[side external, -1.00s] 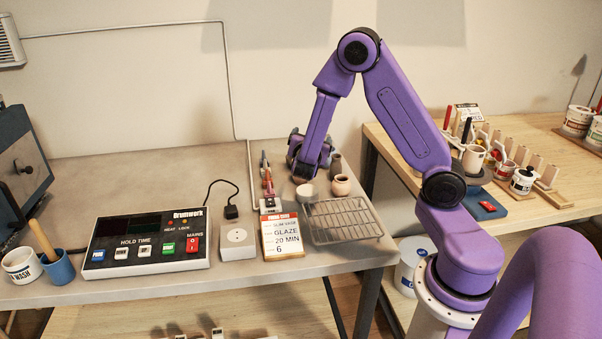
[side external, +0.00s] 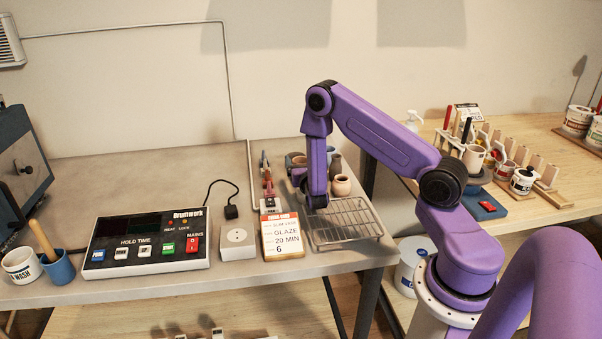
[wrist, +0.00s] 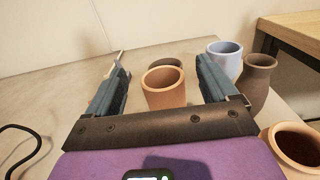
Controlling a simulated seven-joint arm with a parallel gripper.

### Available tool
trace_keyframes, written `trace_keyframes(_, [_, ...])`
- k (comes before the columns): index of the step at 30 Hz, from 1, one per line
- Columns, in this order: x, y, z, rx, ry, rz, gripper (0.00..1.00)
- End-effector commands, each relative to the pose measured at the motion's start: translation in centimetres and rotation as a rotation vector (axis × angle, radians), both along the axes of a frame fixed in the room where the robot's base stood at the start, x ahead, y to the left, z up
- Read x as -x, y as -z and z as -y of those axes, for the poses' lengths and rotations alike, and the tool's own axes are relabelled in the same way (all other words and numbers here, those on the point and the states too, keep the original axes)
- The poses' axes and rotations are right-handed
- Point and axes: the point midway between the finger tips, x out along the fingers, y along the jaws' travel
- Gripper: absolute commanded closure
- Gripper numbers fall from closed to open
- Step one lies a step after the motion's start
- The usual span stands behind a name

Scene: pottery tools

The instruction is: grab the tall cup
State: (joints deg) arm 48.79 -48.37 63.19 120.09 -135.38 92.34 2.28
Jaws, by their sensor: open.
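In the wrist view, an orange-brown clay cup (wrist: 163,90) stands upright ahead of my gripper (wrist: 162,64), centred between its two open, empty fingers. A second brownish cup (wrist: 168,63) stands partly hidden behind it. A blue-grey cup (wrist: 226,58) stands beyond the right finger and looks fairly tall. I cannot tell for sure which one is the tall cup. In the side view my gripper (side external: 308,189) is low over the table by the wire rack's back left corner, and my arm hides part of the cups.
A dark brown vase (wrist: 258,80) and a round clay pot (wrist: 297,146) stand to the right. The wire rack (side external: 346,222) lies in front of the round pot. A glaze sign (side external: 282,236) and a red tool (side external: 269,184) are left of my gripper.

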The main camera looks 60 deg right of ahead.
Motion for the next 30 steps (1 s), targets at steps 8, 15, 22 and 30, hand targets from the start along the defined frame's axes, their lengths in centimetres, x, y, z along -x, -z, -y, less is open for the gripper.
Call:
trace_keyframes(8, [0.0,1.4,0.0,0.0,0.0,-0.001,0.14])
trace_keyframes(15, [-2.2,1.6,2.3,-0.001,0.003,0.004,0.14])
trace_keyframes(22, [-3.5,1.6,3.5,0.0,0.0,0.001,0.14])
trace_keyframes(30, [-3.6,1.6,3.5,0.0,0.0,0.0,0.33])
